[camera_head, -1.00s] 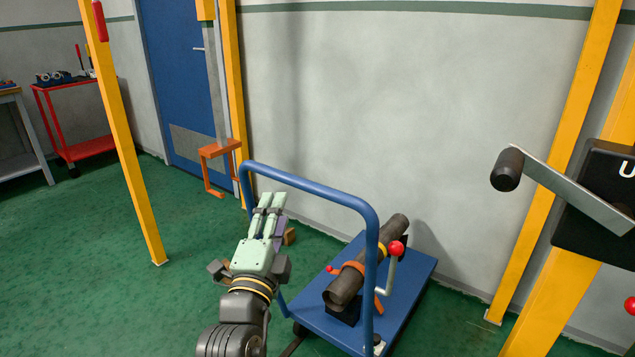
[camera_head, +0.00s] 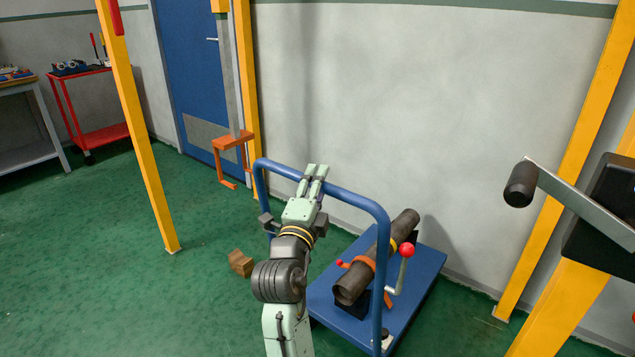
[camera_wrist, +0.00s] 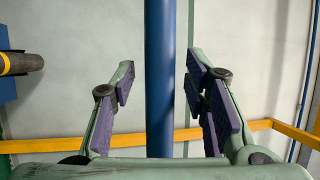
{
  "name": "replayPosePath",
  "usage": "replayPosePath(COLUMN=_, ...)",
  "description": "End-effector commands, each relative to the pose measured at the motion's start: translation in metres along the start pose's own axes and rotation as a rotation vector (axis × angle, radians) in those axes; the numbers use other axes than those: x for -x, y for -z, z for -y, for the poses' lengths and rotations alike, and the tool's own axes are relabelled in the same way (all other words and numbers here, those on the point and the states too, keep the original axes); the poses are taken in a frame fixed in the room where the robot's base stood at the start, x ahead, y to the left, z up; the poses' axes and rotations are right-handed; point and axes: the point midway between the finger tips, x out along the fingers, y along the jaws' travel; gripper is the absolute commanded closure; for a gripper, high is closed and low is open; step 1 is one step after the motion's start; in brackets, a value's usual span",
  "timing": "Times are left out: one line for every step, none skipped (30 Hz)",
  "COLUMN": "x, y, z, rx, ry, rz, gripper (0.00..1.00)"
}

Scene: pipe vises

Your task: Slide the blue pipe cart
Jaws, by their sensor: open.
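The blue pipe cart (camera_head: 425,262) stands on the green floor by the wall, with a tall blue tube handle (camera_head: 352,198) at its near left side. A dark pipe (camera_head: 375,262) lies on the cart's deck, held in a mount with an orange strap and a red-knobbed lever. My gripper (camera_head: 316,172) is at the handle's top bar. In the wrist view the blue bar (camera_wrist: 160,80) stands between my open gripper's (camera_wrist: 160,90) purple-padded fingers, with clear gaps on both sides. The pipe's end (camera_wrist: 20,63) shows at the left there.
A brown block (camera_head: 240,263) lies on the floor left of the cart. Yellow posts (camera_head: 145,150) stand left and right. An orange bracket (camera_head: 233,145) hangs near the blue door (camera_head: 190,80). A red trolley (camera_head: 100,135) is far left.

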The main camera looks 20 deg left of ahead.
Motion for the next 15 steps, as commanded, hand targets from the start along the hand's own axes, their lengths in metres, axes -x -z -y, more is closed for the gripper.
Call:
replayPosePath(x=-0.0007, y=0.0002, z=0.0000, rx=0.000, ry=0.000, rz=0.000, gripper=0.59)
replayPosePath(x=-0.0007, y=0.0002, z=-0.0001, rx=0.000, ry=0.000, rz=0.000, gripper=0.59)
replayPosePath(x=-0.0006, y=0.0001, z=-0.0002, rx=0.000, ry=0.000, rz=0.000, gripper=0.59)
replayPosePath(x=-0.0006, y=0.0001, z=-0.0002, rx=0.000, ry=0.000, rz=0.000, gripper=0.59)
replayPosePath(x=-0.0005, y=0.0001, z=-0.0002, rx=0.000, ry=0.000, rz=0.000, gripper=0.59)
replayPosePath(x=-0.0005, y=0.0001, z=-0.0002, rx=0.000, ry=0.000, rz=0.000, gripper=0.59)
replayPosePath(x=-0.0004, y=0.0001, z=-0.0001, rx=0.000, ry=0.000, rz=0.000, gripper=0.59)
replayPosePath(x=-0.0004, y=0.0000, z=-0.0001, rx=0.000, ry=0.000, rz=0.000, gripper=0.61)
replayPosePath(x=-0.0004, y=0.0000, z=-0.0001, rx=0.000, ry=0.000, rz=0.000, gripper=0.64)
replayPosePath(x=-0.0003, y=0.0000, z=-0.0001, rx=0.000, ry=0.000, rz=0.000, gripper=0.66)
replayPosePath(x=-0.0003, y=0.0000, z=-0.0001, rx=0.000, ry=0.000, rz=0.000, gripper=0.68)
replayPosePath(x=-0.0003, y=0.0000, z=-0.0001, rx=0.000, ry=0.000, rz=0.000, gripper=0.71)
replayPosePath(x=-0.0003, y=0.0000, z=-0.0001, rx=0.000, ry=0.000, rz=0.000, gripper=0.73)
replayPosePath(x=-0.0002, y=-0.0001, z=-0.0001, rx=0.000, ry=0.000, rz=0.000, gripper=0.75)
replayPosePath(x=-0.0002, y=-0.0001, z=-0.0001, rx=0.000, ry=0.000, rz=0.000, gripper=0.77)
